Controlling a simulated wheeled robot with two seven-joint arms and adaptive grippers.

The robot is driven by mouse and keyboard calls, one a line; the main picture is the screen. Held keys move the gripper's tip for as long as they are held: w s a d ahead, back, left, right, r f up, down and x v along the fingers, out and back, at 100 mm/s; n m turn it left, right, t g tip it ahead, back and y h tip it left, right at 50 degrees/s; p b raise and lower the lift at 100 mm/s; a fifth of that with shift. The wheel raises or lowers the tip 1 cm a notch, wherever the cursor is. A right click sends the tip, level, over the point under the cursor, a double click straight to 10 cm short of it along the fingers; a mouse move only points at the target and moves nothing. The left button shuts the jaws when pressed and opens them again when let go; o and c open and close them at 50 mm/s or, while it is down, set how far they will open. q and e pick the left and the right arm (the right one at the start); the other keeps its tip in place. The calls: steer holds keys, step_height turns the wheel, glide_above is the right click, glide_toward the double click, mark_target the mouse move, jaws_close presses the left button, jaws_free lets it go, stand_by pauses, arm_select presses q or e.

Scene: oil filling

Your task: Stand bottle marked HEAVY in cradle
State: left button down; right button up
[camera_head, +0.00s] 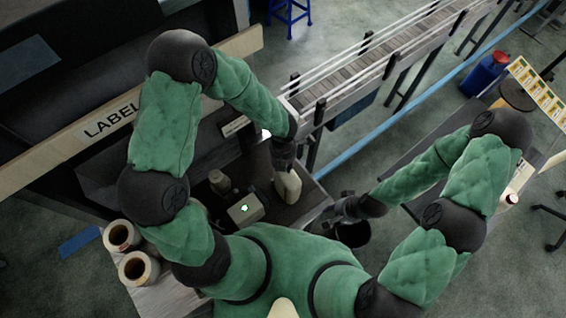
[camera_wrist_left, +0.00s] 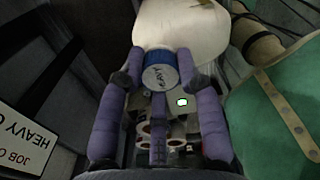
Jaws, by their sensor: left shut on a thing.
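A cream bottle (camera_head: 288,187) is under my left gripper (camera_head: 284,165) at the dark bench. In the left wrist view, the purple fingers of my left gripper (camera_wrist_left: 162,85) are closed around the bottle's blue cap with a pale top (camera_wrist_left: 160,76). The bottle's cream body (camera_wrist_left: 182,28) extends beyond the cap. The cap's small writing is not clearly legible. I cannot pick out the cradle for certain; a small box with a green light (camera_head: 246,210) stands beside the bottle. My right gripper (camera_head: 338,208) is near a dark bucket, its fingers too dark to judge.
Another bottle (camera_head: 220,182) stands left of the held one. A dark bucket (camera_head: 352,234) is at right. Label rolls (camera_head: 122,236) sit at lower left. A conveyor (camera_head: 350,82) runs behind. A job card reading HEAVY (camera_wrist_left: 30,140) shows in the wrist view.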

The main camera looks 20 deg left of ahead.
arm_select(q)
steer(key=shift+w+f, duration=0.1)
steer(key=shift+f, duration=0.05)
stand_by(0.6)
steer(key=c, duration=0.8)
jaws_free()
steer(key=shift+o, duration=0.2)
steer(key=o, duration=0.6)
steer(key=shift+c, duration=0.2)
steer(key=shift+r+p, duration=3.5)
steer(key=shift+p, duration=0.3)
